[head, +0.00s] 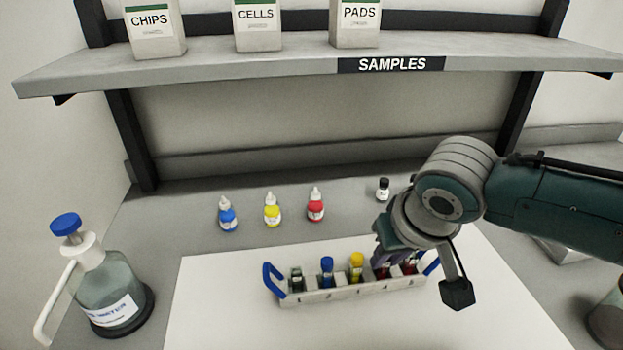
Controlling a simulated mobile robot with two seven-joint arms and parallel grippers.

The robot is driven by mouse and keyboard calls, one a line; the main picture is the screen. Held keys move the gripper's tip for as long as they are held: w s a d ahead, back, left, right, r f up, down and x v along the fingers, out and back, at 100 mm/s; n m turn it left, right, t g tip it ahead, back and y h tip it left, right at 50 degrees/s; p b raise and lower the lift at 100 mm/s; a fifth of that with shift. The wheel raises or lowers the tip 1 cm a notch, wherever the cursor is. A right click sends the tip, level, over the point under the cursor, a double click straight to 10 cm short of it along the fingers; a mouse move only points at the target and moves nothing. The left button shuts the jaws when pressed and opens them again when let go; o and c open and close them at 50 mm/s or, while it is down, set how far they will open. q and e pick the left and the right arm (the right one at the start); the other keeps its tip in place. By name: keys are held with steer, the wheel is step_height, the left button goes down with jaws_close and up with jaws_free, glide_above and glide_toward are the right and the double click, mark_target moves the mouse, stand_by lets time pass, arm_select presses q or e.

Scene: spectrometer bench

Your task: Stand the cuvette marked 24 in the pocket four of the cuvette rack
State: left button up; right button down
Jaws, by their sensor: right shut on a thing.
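The cuvette rack (350,289) is a pale grey block with blue end handles, lying on a white mat. Dark-green, blue (326,271) and yellow (357,267) cuvettes stand in its left and middle pockets. My right gripper (384,261) is over the right part of the rack, shut on a dark red cuvette (381,272) at the pocket marked 4. The gripper hides most of this cuvette; its number and how deep it sits cannot be told. Another red cuvette (409,266) stands to its right. My left gripper is not in view.
Blue (228,217), yellow (272,212) and red (316,207) dropper bottles and a small black-capped vial (383,189) stand behind the rack. A wash bottle (106,288) is at left. The SAMPLES shelf (300,64) overhangs the back. The mat (220,300) is clear left of the rack.

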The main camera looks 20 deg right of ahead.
steer(key=shift+f, duration=0.1)
steer(key=c, duration=0.7)
jaws_free()
steer(key=shift+c, duration=0.2)
steer(key=d+p+v, duration=0.1)
steer(key=p+v, duration=0.1)
steer(key=v, duration=0.8)
steer(key=shift+a+p, duration=0.4)
steer(key=shift+a, duration=0.05)
